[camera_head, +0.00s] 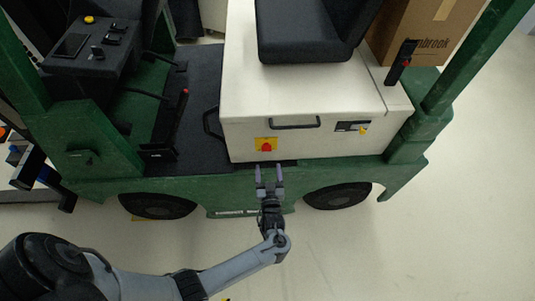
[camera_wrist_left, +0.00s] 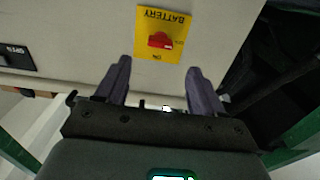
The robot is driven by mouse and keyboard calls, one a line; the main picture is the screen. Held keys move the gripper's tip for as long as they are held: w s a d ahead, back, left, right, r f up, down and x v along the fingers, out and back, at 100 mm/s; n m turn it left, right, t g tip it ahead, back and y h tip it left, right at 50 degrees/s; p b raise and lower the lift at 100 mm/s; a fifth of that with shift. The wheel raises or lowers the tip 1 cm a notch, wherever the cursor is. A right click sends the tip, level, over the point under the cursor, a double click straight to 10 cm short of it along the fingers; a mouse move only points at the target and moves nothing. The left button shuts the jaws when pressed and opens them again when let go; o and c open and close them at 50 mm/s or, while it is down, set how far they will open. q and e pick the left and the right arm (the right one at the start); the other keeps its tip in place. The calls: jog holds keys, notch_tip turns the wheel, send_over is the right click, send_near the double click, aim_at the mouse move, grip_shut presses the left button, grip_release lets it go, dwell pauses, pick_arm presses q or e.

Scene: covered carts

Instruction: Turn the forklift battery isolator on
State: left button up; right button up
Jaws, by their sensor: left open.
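The battery isolator is a red knob (camera_head: 266,147) on a yellow plate (camera_head: 266,141) on the front of the forklift's white battery box (camera_head: 235,132). In the left wrist view the red knob (camera_wrist_left: 160,41) sits on the yellow plate (camera_wrist_left: 151,19), marked "BATTERY" and "ON". The left gripper (camera_head: 269,170) is open and empty, just below the plate in the head view. In the left wrist view its two fingers (camera_wrist_left: 156,75) point at the box, one to each side of the knob, and the knob is apart from them. My right gripper does not show.
A dark handle (camera_head: 295,123) and a small panel (camera_head: 351,126) are on the box to the right of the isolator. A black seat (camera_head: 310,30) is on top. A red-tipped lever (camera_head: 178,115) stands at the left. The floor in front is clear.

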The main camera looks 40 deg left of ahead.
aim_at(267, 151)
pick_arm(q)
jog(key=b+x, duration=0.1)
jog(key=x, duration=0.7)
jog(key=shift+w+a, duration=0.15)
jog(key=shift+w, duration=0.15)
jog(key=shift+c, duration=0.3)
jog(key=c, duration=1)
